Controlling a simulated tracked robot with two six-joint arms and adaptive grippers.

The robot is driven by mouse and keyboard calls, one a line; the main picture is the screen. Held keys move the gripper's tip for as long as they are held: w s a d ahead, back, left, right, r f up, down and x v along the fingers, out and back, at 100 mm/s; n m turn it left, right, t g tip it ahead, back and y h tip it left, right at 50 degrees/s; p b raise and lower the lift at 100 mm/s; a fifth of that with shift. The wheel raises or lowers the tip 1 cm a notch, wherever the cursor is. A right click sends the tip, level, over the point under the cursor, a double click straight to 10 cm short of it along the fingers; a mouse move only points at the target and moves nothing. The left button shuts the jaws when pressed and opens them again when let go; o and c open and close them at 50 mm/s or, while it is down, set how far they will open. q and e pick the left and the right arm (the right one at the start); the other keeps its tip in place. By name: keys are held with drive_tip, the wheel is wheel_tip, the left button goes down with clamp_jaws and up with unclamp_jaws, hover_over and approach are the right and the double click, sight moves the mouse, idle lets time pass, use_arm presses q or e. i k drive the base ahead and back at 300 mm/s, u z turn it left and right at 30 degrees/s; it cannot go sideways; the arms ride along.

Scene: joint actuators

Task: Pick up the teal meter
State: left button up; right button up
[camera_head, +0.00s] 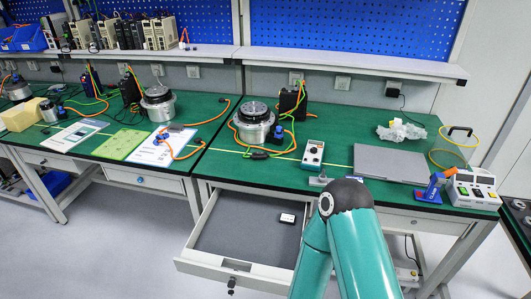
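A small upright box-shaped instrument with a pale face, dark teal edges and small knobs (313,153) stands on the green bench mat, right of the round metal actuator; it looks like the teal meter. Its markings are too small to read. My teal arm rises from the bottom, right of the middle, and its dark-capped joint is in front of the bench edge, below and right of the meter. My other arm is not in view.
A round actuator (254,122) with orange cables stands left of the meter. A closed grey laptop (390,164), a blue tool (433,187) and a white power unit (472,190) occupy the right side.

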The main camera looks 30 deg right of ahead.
sight(310, 162)
drive_tip(key=z, duration=0.35)
drive_tip(key=i, duration=0.2)
drive_tip(key=u, duration=2.25)
drive_tip(key=k, duration=1.8)
drive_tip(key=u, duration=1.6)
drive_tip(key=i, duration=0.1)
drive_tip(key=z, duration=3.25)
drive_tip(key=i, duration=1)
drive_tip(key=u, duration=0.1)
